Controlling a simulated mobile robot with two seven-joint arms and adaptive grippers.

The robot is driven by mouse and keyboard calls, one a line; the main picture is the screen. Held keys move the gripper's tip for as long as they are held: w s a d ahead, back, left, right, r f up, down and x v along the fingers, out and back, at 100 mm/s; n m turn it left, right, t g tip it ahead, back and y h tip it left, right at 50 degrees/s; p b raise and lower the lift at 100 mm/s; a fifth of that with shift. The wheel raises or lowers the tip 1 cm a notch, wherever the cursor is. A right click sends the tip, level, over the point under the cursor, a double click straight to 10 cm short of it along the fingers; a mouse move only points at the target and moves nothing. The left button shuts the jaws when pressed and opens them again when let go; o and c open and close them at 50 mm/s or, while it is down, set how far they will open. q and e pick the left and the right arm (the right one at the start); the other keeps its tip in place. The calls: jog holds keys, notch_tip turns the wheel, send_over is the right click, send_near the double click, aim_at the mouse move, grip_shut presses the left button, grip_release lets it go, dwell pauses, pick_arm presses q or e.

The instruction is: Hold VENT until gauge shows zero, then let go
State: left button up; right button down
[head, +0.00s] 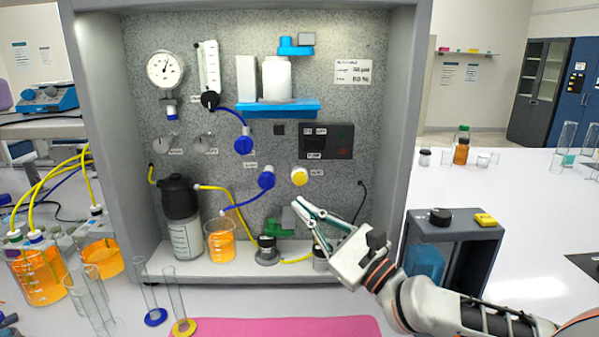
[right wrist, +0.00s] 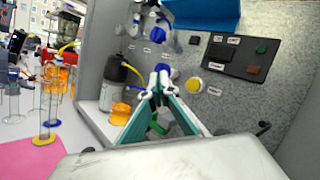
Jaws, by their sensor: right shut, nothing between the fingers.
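The yellow round VENT button (head: 299,176) is on the grey speckled panel, with a small label at its right. It also shows in the right wrist view (right wrist: 194,84), right of my fingertips. The white round gauge (head: 165,68) is at the panel's upper left. Its needle appears to point up and to the right, but the numbers are too small to read. My right gripper (head: 301,208) is shut and empty, its teal fingers in front of the panel, just below the button in the head view. It appears apart from the button. My left gripper is not in view.
A black switch box (head: 326,141) is above the button. Blue valves (head: 266,180) are to its left. A dark-capped bottle (head: 181,215) and a beaker of orange liquid (head: 220,240) stand on the rig's shelf. A pink mat (head: 290,327) lies in front.

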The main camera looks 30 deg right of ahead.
aim_at(300, 178)
jog(key=w+d+b, duration=0.2)
jog(key=w+d, duration=0.2)
jog(key=w, duration=0.4)
jog(key=shift+w+r, duration=0.15)
dwell(0.6)
dwell(1.2)
jog(key=shift+w, duration=0.1)
jog(key=shift+w+d, duration=0.2)
jog(key=shift+w, duration=0.1)
